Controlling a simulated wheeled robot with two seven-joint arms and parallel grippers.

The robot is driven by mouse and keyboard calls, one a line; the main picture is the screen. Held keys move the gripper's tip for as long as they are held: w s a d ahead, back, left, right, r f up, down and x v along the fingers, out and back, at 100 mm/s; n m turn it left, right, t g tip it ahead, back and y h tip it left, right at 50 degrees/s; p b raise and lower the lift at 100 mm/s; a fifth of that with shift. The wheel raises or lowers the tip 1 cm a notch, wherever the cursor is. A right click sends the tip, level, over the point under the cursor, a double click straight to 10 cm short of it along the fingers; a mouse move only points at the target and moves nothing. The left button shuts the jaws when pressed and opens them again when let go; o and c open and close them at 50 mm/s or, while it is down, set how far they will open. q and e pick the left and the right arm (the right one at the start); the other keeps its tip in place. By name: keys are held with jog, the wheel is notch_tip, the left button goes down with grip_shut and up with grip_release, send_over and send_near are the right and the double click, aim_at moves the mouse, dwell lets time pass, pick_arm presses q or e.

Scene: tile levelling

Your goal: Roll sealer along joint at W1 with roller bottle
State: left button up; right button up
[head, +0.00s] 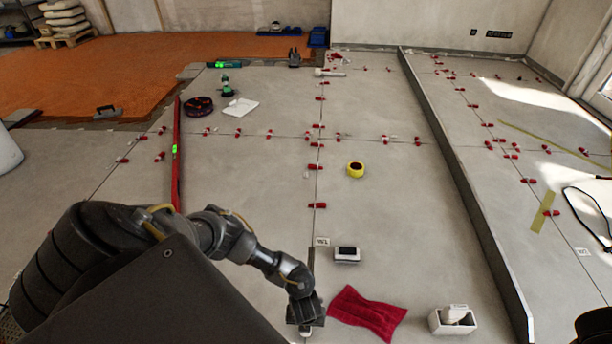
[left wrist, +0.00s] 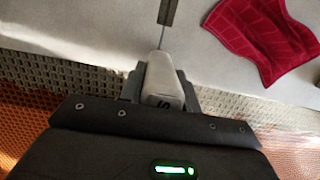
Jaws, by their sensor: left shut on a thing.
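My left gripper (head: 305,318) is low in the middle of the head view, over the tiled floor. In the left wrist view it is shut on the pale roller bottle (left wrist: 163,78), which has dark lettering; the jaws hide part of it. The small W1 label (head: 321,241) lies beside the long tile joint, ahead of the gripper. A dark narrow strip (head: 311,265) lies along the joint between label and gripper; it also shows just beyond the bottle in the left wrist view (left wrist: 168,11). I cannot tell whether the bottle touches the floor.
A red cloth (head: 367,313) lies right of the gripper. A white box (head: 438,325) holding a white item and a small black-and-white device (head: 347,254) are nearby. A long raised metal edge (head: 460,180) crosses the right side.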

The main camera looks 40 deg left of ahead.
pick_arm(q)
jog(key=shift+s+d, duration=0.15)
jog(key=shift+s, duration=0.2)
jog(key=shift+s+d+p, duration=0.35)
jog(key=shift+s+d, duration=0.05)
jog(key=shift+s, duration=0.15)
jog(key=shift+s+d, duration=0.25)
jog(key=shift+s+d+r+p, duration=0.15)
jog(key=shift+s+d+p, duration=0.3)
notch_tip(320, 180, up, 8)
jog(key=p, duration=0.8)
